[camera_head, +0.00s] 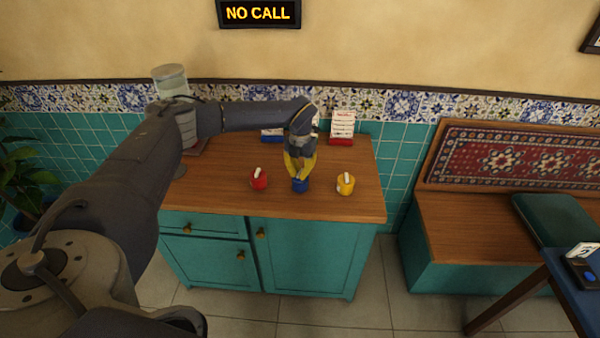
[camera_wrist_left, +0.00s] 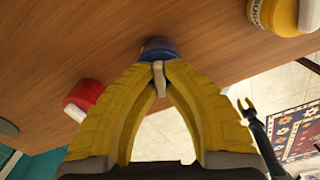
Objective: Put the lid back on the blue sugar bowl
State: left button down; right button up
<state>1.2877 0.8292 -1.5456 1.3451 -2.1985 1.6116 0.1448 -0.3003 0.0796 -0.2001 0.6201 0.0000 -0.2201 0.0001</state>
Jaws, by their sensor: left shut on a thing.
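The blue sugar bowl (camera_head: 300,186) stands near the front of the wooden counter, between a red bowl and a yellow bowl. My left gripper (camera_head: 300,177) points down right over it, its yellow fingers closed together at the bowl's top. In the left wrist view the fingertips meet at a pale, bar-like handle (camera_wrist_left: 159,79), with the blue bowl (camera_wrist_left: 158,43) just beyond. The handle looks like that of the lid. The lid itself is mostly hidden, and I cannot tell whether it is seated on the rim.
The red bowl (camera_head: 259,180) stands left of the blue one and the yellow bowl (camera_head: 345,186) right, each with a pale handle on top. A card stand (camera_head: 342,127) is behind. A glass-topped vessel (camera_head: 171,80) is partly behind my left arm. The counter's right end is clear.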

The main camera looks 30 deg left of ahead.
pick_arm(q)
jog(key=c, duration=0.9)
grip_release()
jog(key=shift+o, duration=0.2)
jog(key=shift+r, duration=0.15)
jog(key=shift+r, duration=3.35)
grip_shut()
jog(key=shift+f, duration=3.35)
